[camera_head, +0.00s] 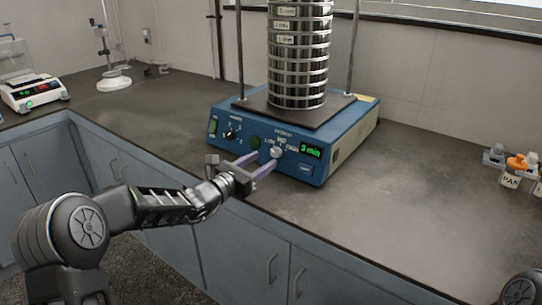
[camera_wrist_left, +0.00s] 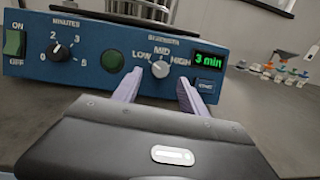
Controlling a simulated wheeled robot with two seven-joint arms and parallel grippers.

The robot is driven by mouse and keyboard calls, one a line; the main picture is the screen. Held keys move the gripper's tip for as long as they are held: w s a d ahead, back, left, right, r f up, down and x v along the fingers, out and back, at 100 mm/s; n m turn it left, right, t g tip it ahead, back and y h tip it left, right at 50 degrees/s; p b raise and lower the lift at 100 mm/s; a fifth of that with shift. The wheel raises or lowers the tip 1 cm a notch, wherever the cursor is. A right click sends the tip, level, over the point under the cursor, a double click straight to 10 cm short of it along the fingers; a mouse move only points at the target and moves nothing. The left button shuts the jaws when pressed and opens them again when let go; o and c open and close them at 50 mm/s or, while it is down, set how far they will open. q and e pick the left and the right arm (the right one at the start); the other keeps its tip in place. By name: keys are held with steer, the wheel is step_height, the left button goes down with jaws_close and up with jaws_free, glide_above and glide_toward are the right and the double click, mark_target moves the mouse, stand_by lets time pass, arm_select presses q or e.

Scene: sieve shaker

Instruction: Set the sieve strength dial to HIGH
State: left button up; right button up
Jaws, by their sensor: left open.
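The blue sieve shaker (camera_head: 232,147) stands on the dark counter with a stack of metal sieves (camera_head: 299,60) on top. Its strength dial (camera_wrist_left: 160,68) is a silver knob under the words LOW, MID and HIGH; it appears to point up at MID, though its mark is small. The dial (camera_head: 276,152) also shows in the head view. My left gripper (camera_head: 265,162) is open in front of the panel. In the left wrist view its pale purple fingers (camera_wrist_left: 158,88) stand either side of and slightly below the dial, with no clear contact. My right gripper is not in view.
The panel also has a black minutes dial (camera_wrist_left: 60,52), a green round button (camera_wrist_left: 112,60), a green ON/OFF switch (camera_wrist_left: 15,42) and a display (camera_wrist_left: 208,61) reading 3 min. A scale (camera_head: 32,92) stands far left; small containers (camera_head: 515,165) stand right.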

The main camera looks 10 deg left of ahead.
mark_target(274, 153)
arm_select(q)
steer(key=x, duration=0.4)
steer(key=shift+w+d, duration=0.2)
steer(key=shift+w, duration=0.2)
jaws_close()
